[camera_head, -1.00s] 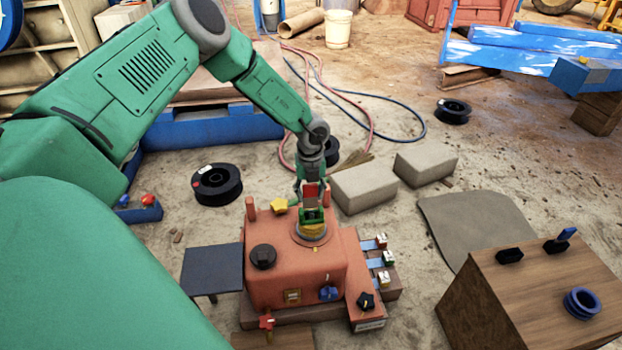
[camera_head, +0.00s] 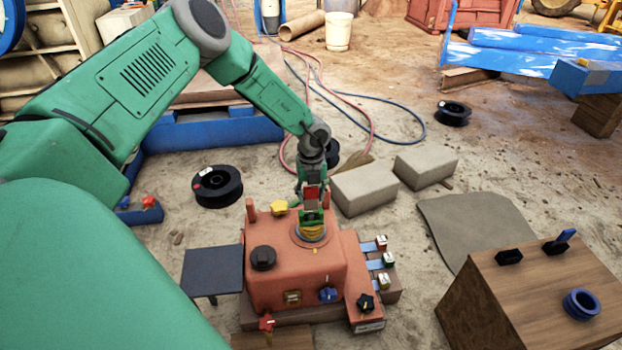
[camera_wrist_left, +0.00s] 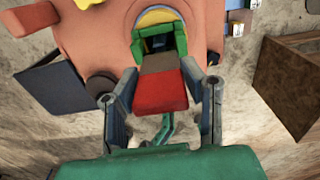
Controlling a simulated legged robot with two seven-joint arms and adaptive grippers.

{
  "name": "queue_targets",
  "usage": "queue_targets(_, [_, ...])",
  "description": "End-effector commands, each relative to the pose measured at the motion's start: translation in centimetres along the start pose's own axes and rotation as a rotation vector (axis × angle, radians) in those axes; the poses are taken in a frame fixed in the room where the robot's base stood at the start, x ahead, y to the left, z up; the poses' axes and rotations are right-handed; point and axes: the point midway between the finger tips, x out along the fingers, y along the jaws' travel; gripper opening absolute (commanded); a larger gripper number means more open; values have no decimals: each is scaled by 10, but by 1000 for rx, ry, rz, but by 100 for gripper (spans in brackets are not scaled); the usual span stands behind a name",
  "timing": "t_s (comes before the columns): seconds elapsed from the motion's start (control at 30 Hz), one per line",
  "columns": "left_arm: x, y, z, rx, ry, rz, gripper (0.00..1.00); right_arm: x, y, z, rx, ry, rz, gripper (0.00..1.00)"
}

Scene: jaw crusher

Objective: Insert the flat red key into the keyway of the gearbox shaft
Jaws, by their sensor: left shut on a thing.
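My left gripper (camera_head: 312,188) is shut on the flat red key (camera_head: 312,193), just above the orange gearbox (camera_head: 290,265). In the left wrist view the key (camera_wrist_left: 161,92) sits between the two fingers of the gripper (camera_wrist_left: 162,95), its red part nearer me and a brownish part beyond. The shaft (camera_head: 311,229) stands on top of the gearbox, with a yellow ring and a green part. In the wrist view the green part (camera_wrist_left: 180,42) frames a dark opening just past the key's far end. I cannot tell whether they touch. My right gripper is not in view.
A yellow knob (camera_head: 279,207) and a black knob (camera_head: 263,257) sit on the gearbox near the shaft. A dark side table (camera_head: 212,268) stands left. Grey blocks (camera_head: 364,187) lie behind, and a wooden crate (camera_head: 530,290) stands right.

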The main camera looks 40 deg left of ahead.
Motion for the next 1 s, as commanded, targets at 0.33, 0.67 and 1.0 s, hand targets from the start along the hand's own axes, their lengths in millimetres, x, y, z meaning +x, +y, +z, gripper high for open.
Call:
queue_targets(0.33, [10, 1, 1, -1, 1, -1, 1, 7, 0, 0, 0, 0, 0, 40])
queue_targets(0.67, [18, 0, 1, -1, 1, -1, 1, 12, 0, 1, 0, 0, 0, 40])
queue_targets(1.0, [27, 0, 0, -1, 1, -1, 1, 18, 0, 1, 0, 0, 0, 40])
